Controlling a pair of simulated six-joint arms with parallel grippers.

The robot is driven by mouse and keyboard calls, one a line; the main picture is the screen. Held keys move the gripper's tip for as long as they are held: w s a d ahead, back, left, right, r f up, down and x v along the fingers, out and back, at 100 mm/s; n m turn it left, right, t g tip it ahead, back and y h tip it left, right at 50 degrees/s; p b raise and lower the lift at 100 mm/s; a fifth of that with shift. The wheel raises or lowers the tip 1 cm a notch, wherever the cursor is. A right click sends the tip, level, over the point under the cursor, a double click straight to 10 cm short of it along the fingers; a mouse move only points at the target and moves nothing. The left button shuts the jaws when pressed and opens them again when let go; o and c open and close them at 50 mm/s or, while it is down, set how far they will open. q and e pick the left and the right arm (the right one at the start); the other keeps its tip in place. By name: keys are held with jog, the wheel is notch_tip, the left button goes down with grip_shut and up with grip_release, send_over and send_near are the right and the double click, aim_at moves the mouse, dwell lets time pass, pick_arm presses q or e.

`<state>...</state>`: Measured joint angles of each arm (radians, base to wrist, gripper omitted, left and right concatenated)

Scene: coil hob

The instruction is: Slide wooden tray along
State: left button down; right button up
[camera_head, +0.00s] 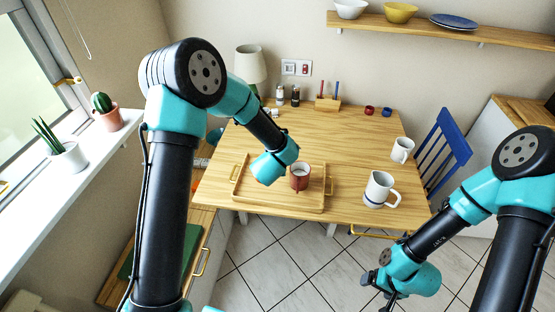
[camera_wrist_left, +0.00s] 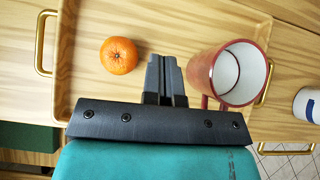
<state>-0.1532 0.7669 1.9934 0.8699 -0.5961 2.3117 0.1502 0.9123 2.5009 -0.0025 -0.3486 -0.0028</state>
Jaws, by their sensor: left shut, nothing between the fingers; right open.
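The wooden tray (camera_head: 283,207) lies on the table near its front edge, with a brass handle on its left (camera_wrist_left: 41,43) and another on its right (camera_head: 331,186). A reddish-brown mug (camera_head: 300,178), white inside, stands on it; it also shows in the left wrist view (camera_wrist_left: 202,74). An orange (camera_wrist_left: 118,55) sits on the tray too, hidden in the head view by my left arm. My left gripper (camera_wrist_left: 163,62) is shut and empty, above the tray between orange and mug. My right gripper (camera_head: 384,292) is open and empty, in front of the table, over the floor.
A white pitcher (camera_head: 380,190) stands right of the tray, with a white mug (camera_head: 402,150) behind it. A lamp (camera_head: 250,64), shakers and a wooden holder (camera_head: 328,104) are at the back. A blue chair (camera_head: 443,152) stands at the right. The table's middle is clear.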

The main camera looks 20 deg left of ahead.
pick_arm(q)
jog(key=x, duration=0.9)
jog(key=shift+w+a+f, duration=0.1)
jog(key=shift+w+f, duration=0.1)
jog(key=shift+f, duration=0.15)
jog(key=shift+w+a+r, duration=0.1)
jog(key=shift+w+a, duration=0.05)
jog(key=shift+w, duration=0.95)
jog(key=shift+w+a, duration=0.1)
jog(key=shift+w, duration=0.8)
